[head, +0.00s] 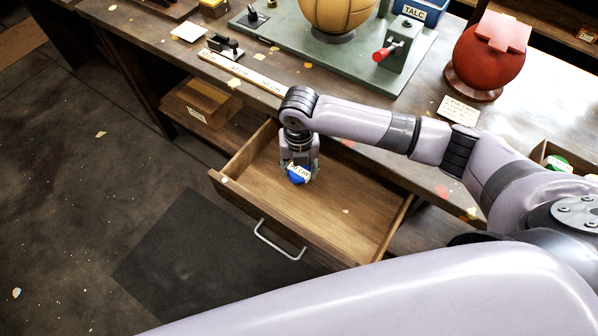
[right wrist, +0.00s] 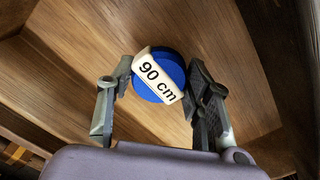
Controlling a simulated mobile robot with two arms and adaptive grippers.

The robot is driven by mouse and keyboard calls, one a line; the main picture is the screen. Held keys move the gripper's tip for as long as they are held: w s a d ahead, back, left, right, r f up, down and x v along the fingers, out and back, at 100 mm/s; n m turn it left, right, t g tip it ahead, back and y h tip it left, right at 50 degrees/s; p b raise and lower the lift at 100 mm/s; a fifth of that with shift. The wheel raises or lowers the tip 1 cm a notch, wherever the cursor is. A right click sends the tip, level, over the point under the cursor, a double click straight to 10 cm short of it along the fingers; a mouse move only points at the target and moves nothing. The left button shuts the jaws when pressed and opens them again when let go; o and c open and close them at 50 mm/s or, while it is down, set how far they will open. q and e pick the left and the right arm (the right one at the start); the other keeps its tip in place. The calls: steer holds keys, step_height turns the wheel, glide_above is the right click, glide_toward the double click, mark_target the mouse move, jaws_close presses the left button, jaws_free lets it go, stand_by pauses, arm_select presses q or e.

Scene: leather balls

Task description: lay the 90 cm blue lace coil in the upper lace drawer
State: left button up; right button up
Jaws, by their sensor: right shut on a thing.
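The blue lace coil (head: 299,175) has a white label, which reads "90 cm" in the right wrist view (right wrist: 172,84). My right gripper (head: 300,167) is shut on the coil, with a finger on each side of it (right wrist: 161,85). The gripper points down over the open wooden drawer (head: 345,211). The drawer's bare floor shows around the coil in both views. I cannot tell whether the coil touches the floor. My left gripper is not in view.
The workbench (head: 185,55) is above the drawer. It holds a tan ball (head: 337,14) on a green plate, a red ball (head: 487,58) on a stand and a blue TALC box (head: 420,11). A cardboard box (head: 199,101) sits on a shelf left of the drawer.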

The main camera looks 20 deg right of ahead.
mark_target(299, 169)
steer(key=shift+f, duration=1.5)
steer(key=shift+f, duration=0.1)
steer(key=o, duration=1.2)
steer(key=shift+c, duration=0.2)
step_height(299, 169, up, 12)
steer(key=shift+r, duration=0.1)
steer(key=shift+r, duration=0.1)
